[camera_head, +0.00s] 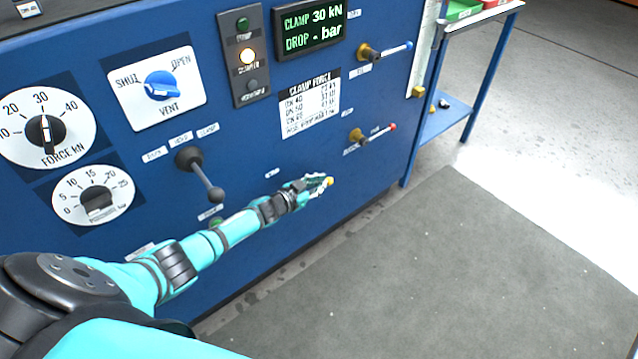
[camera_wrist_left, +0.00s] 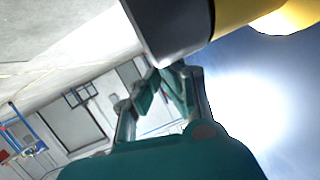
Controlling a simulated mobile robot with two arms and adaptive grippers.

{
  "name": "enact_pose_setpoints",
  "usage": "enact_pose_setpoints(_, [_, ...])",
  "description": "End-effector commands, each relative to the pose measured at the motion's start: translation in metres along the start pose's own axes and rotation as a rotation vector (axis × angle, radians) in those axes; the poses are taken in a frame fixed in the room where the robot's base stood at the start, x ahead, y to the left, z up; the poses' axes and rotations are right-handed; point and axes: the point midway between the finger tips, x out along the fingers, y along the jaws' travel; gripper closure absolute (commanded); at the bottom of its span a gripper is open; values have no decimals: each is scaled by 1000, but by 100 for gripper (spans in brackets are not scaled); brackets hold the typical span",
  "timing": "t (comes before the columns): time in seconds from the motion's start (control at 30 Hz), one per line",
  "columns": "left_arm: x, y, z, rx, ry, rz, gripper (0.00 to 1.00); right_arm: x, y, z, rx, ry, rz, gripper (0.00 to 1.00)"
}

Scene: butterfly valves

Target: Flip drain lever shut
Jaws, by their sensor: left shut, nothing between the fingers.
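A lever with a yellow tip (camera_head: 329,181) sits low on the blue panel, right of a small label too small to read; I take it for the drain lever. My left gripper (camera_head: 316,184) is at this lever and hides most of it, so its angle cannot be told. In the left wrist view, a yellow cylinder with a dark collar (camera_wrist_left: 240,12) crosses the top right, close to the fingertips (camera_wrist_left: 165,76). The gripper is shut with nothing between its fingers. Whether it touches the lever is unclear. My right gripper is not in view.
Above are a red-tipped lever (camera_head: 375,134) and a blue-tipped lever (camera_head: 385,51). A grey ball-ended lever (camera_head: 201,175) sticks out left of my forearm. A blue-legged stand (camera_head: 448,118) is at the right. The floor mat (camera_head: 450,270) is clear.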

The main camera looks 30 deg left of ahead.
Motion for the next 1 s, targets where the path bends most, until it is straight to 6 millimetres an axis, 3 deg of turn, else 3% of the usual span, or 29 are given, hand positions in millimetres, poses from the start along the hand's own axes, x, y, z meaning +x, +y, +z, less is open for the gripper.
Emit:
enact_pose_setpoints(0.17, [-1, 0, 0, 0, 0, 0, 100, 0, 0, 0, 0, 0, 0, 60])
enact_pose_setpoints(0.37, [-18, -1, 2, 1, -2, -1, 100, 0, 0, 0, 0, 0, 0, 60])
enact_pose_setpoints(0.8, [-99, 0, 2, 0, -3, 1, 100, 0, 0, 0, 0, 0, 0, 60])
enact_pose_setpoints(1.0, [-117, 0, 1, 0, -1, 0, 100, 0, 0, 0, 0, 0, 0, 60])
